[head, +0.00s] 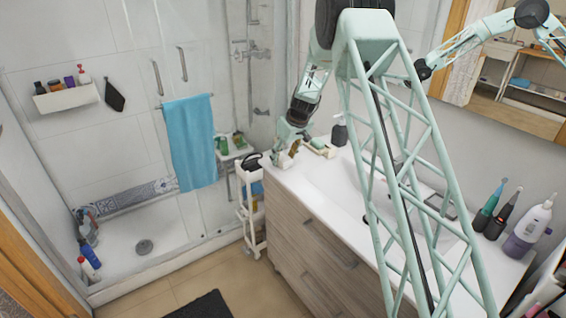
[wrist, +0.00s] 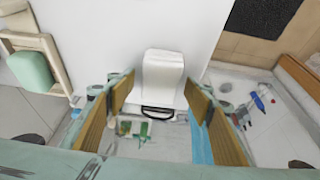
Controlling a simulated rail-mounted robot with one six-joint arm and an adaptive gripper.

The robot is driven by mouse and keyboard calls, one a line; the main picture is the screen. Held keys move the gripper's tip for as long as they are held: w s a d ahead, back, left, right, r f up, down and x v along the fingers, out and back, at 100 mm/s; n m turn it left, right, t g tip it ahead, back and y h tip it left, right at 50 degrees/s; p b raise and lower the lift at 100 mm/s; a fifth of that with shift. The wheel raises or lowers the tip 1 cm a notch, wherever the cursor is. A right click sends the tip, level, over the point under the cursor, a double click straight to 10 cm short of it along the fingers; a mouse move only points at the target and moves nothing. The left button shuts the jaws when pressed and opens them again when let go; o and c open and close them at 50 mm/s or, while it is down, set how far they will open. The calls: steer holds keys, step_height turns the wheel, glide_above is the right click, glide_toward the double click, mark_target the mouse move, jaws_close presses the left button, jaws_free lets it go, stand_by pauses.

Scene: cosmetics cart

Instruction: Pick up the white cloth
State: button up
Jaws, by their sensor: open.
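The white cloth (wrist: 163,75) looks like a folded pad, lying at the edge of the white counter between the open fingers in the wrist view. In the head view the white cloth (head: 284,159) is a small pale patch at the counter's far left corner, partly hidden by my gripper. My gripper (head: 291,150) is low over that corner. In the wrist view my gripper (wrist: 160,90) has its two tan fingers wide apart, one on each side of the cloth, with nothing held. I cannot tell whether the fingers touch it.
A cart (head: 252,215) with a black item (head: 252,161) on top stands beside the counter (head: 320,190). A small tray (head: 318,149) and a dark pump bottle (head: 339,131) are close to the right of my gripper. A blue towel (head: 190,140) hangs beyond.

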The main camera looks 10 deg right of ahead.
steer(key=shift+w+f, duration=0.2)
steer(key=shift+f, duration=0.25)
stand_by(0.3)
steer(key=c, duration=0.9)
